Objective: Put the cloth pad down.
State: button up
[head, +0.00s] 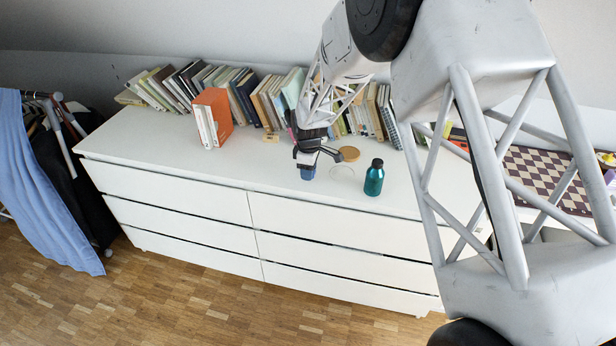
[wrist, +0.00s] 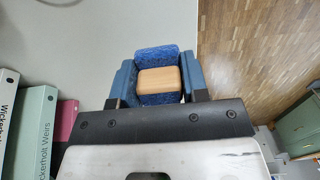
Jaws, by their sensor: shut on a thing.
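The cloth pad (wrist: 157,54) is blue and textured, with a light wooden block (wrist: 160,80) on it, in the middle of the wrist view. My gripper (wrist: 157,88) is shut on it, with one blue finger at each side. In the head view the pad (head: 308,173) shows as a small blue patch under my gripper (head: 308,160), over the white dresser top (head: 250,170) near its front edge. I cannot tell whether the pad touches the top.
A teal bottle (head: 374,178) stands right of my gripper. An orange book (head: 214,115) and a row of books (head: 262,98) stand behind.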

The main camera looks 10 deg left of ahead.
jog(key=shift+w+a+f, duration=0.2)
jog(key=shift+w+f, duration=0.05)
jog(key=shift+w, duration=0.15)
jog(key=shift+f, duration=1.55)
jog(key=shift+f, duration=0.1)
jog(key=o, duration=1.1)
jog(key=shift+c, duration=0.2)
notch_tip(320, 180, up, 12)
jog(key=shift+r, duration=0.15)
